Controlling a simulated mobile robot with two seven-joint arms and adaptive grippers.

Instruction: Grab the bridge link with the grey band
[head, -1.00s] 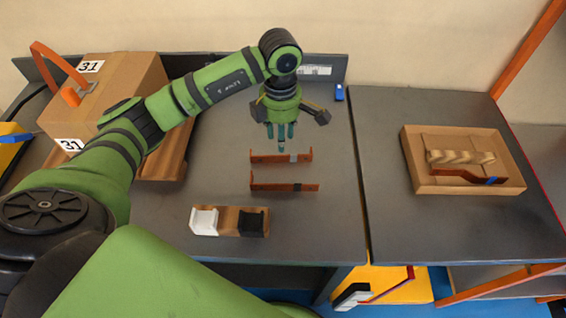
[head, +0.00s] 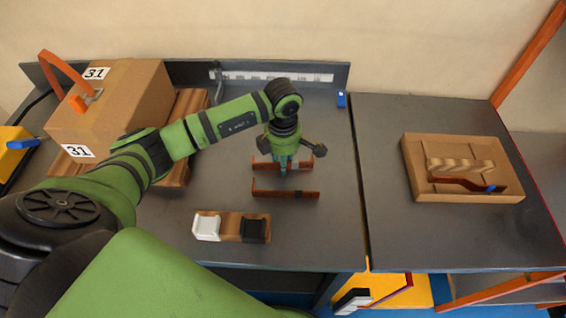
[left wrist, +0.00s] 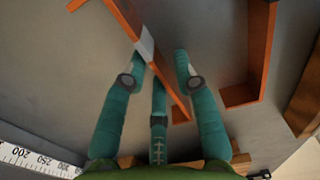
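The copper-orange bridge link with the grey band (head: 263,165) lies at the back of the middle table, partly hidden by my left gripper (head: 283,168). In the left wrist view this link (left wrist: 125,16) runs between the teal fingers, its grey band just beyond the fingertips. My left gripper (left wrist: 160,62) points down with its fingers apart on either side of the link. I cannot tell whether they touch it. A second link with a black band (head: 270,193) lies just in front and also shows in the wrist view (left wrist: 262,50). My right gripper is out of view.
A wooden holder with white and black blocks (head: 230,225) stands in front. A cardboard tray (head: 415,165) on the right table holds a wavy piece and a link with a blue band (head: 465,184). A large box marked 31 (head: 125,100) stands left.

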